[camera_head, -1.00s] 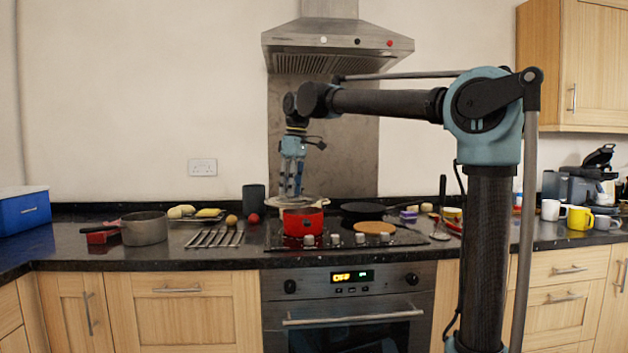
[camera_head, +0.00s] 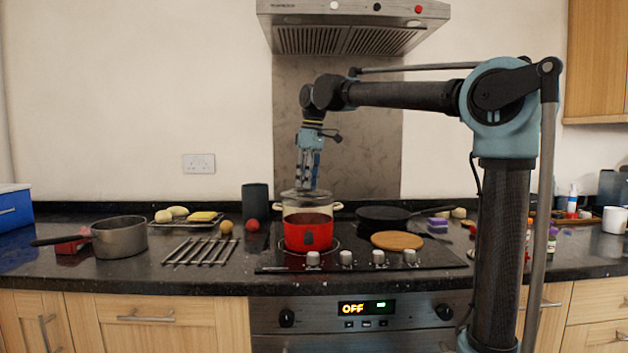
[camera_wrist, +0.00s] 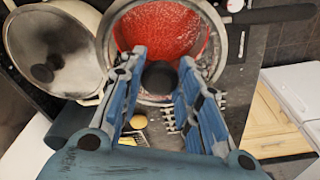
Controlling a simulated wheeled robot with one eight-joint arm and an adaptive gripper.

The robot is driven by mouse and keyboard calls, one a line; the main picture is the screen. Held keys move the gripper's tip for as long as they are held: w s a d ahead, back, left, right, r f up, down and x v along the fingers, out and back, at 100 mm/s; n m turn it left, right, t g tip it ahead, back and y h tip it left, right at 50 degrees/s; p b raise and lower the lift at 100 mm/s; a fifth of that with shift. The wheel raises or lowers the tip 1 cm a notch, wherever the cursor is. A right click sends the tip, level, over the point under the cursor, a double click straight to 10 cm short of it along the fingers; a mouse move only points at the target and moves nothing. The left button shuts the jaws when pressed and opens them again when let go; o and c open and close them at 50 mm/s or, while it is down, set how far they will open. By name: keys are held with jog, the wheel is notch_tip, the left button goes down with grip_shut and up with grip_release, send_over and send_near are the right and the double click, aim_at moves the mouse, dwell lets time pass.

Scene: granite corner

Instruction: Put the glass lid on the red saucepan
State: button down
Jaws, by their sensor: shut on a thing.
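The red saucepan (camera_head: 294,236) stands on the front left of the hob, its dark handle toward the head camera. My gripper (camera_head: 307,188) is above it, shut on the dark knob (camera_wrist: 160,76) of the glass lid (camera_head: 293,194). In the wrist view, my gripper (camera_wrist: 158,88) has the knob between its fingers. The lid's clear pane and metal rim (camera_wrist: 105,40) lie in front of the saucepan's red inside (camera_wrist: 160,28), seen through the glass. The lid is held roughly level above the saucepan, apart from it in the head view.
A cream pot with its own lid (camera_wrist: 55,45) stands behind the saucepan. A black frying pan (camera_head: 380,216) and a round wooden board (camera_head: 397,240) are to the right. A metal rack (camera_head: 200,251) and a grey saucepan (camera_head: 121,238) are to the left.

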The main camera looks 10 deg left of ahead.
aim_at(309, 198)
jog(key=shift+w+d, duration=0.15)
jog(key=shift+w, duration=0.1)
jog(key=shift+f, duration=3.25)
jog(key=shift+s+f, duration=0.1)
jog(key=shift+f, duration=0.45)
jog(key=c, duration=1.1)
grip_release()
